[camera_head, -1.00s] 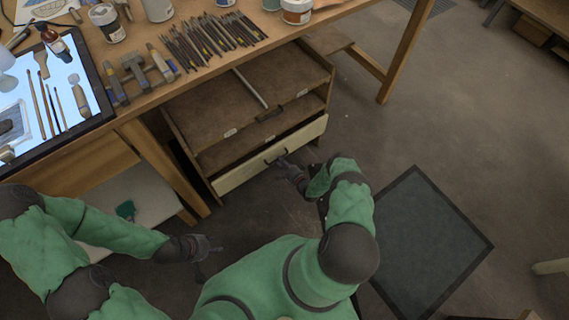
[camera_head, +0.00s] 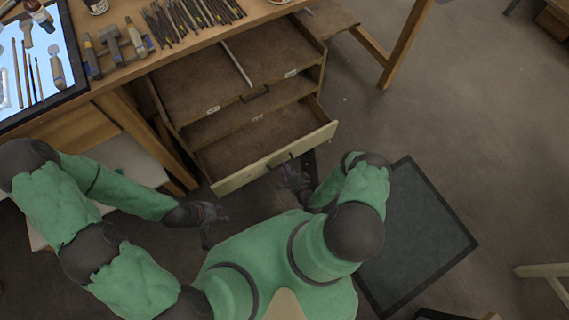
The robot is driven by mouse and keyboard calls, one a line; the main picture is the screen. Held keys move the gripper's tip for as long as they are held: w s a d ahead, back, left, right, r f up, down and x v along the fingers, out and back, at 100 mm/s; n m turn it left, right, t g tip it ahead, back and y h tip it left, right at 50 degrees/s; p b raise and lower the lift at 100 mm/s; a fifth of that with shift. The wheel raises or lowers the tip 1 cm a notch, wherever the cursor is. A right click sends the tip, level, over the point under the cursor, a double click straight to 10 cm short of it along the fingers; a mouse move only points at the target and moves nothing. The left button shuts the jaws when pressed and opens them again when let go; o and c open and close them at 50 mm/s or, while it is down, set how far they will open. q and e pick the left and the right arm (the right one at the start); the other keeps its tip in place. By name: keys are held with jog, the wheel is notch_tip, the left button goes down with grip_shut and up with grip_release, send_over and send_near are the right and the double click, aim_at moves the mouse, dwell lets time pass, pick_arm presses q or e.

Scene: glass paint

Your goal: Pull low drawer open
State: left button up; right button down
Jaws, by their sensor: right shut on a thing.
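The low drawer (camera_head: 243,176) has a pale cream front and stands open under the workbench, its brown empty inside showing. A dark handle (camera_head: 279,160) is on its front. My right gripper (camera_head: 290,173) is at this handle and shut on it; the fingers are small and partly merge with the dark handle. My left gripper (camera_head: 220,213) hangs in the air left of and below the drawer front, apart from it and holding nothing visible. Whether its fingers are open or shut is unclear.
A brown upper drawer (camera_head: 199,86) with a divider stands open above. The workbench (camera_head: 120,74) carries brushes (camera_head: 192,17), tools and a lit panel (camera_head: 40,62). A dark mat (camera_head: 415,235) lies on the floor at right.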

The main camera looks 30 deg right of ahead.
jog(key=c, duration=1.1)
grip_release()
jog(key=shift+c, duration=0.2)
jog(key=v, duration=1.2)
jog(key=shift+d, duration=0.1)
